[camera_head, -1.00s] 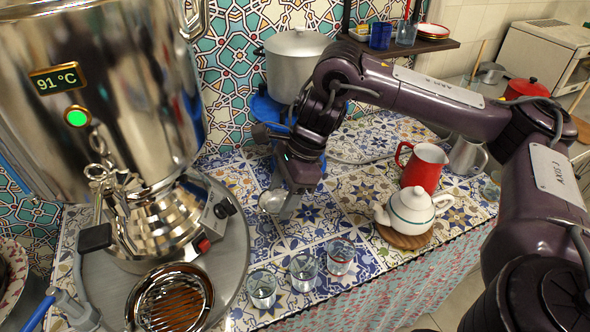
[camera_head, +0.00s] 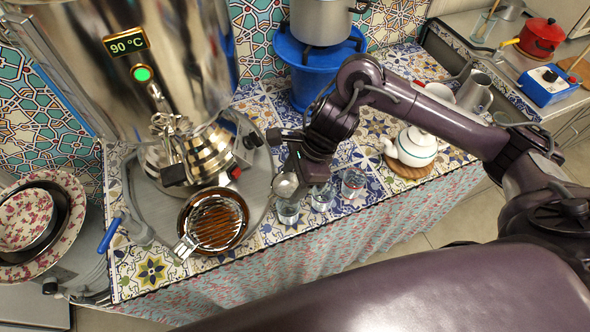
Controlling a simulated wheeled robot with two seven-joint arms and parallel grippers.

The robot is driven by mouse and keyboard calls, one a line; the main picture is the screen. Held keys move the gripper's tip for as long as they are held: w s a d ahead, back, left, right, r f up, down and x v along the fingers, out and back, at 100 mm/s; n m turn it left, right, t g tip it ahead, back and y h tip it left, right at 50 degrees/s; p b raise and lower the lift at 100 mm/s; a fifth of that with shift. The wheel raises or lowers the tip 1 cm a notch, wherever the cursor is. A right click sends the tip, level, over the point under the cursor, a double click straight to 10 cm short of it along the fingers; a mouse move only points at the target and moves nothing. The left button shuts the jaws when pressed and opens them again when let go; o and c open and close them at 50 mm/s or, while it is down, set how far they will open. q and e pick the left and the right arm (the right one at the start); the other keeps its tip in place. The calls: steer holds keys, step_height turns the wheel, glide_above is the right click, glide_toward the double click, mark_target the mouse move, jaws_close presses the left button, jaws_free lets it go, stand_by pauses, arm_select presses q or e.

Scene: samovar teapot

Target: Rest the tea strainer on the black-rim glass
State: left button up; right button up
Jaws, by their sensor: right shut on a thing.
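My right gripper (camera_head: 300,178) is shut on the tea strainer (camera_head: 285,186), a small silvery bowl. The strainer appears just above or behind the leftmost of three clear glasses. The glasses stand in a slanting row: left glass (camera_head: 288,211), middle glass (camera_head: 322,197) and right glass (camera_head: 353,183). The right glass has a reddish tint near its rim. I cannot tell from the rims which glass is black-rimmed, or whether the strainer touches the left glass. My left gripper is out of view.
The samovar (camera_head: 165,60) and its round drip bowl (camera_head: 213,221) stand left of the glasses. A white teapot (camera_head: 412,147) sits on a wooden coaster to the right. A pot on a blue stand (camera_head: 312,72) is behind. Tiled counter in front of the glasses is narrow.

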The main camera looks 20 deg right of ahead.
step_height(320, 180, down, 6)
steer(key=b, duration=0.5)
steer(key=shift+f, duration=0.25)
steer(key=shift+f+b, duration=0.15)
steer(key=shift+b, duration=0.45)
stand_by(0.5)
steer(key=shift+f+b, duration=0.75)
steer(key=shift+b, duration=0.4)
stand_by(0.5)
steer(key=o, duration=1)
steer(key=shift+o, duration=0.2)
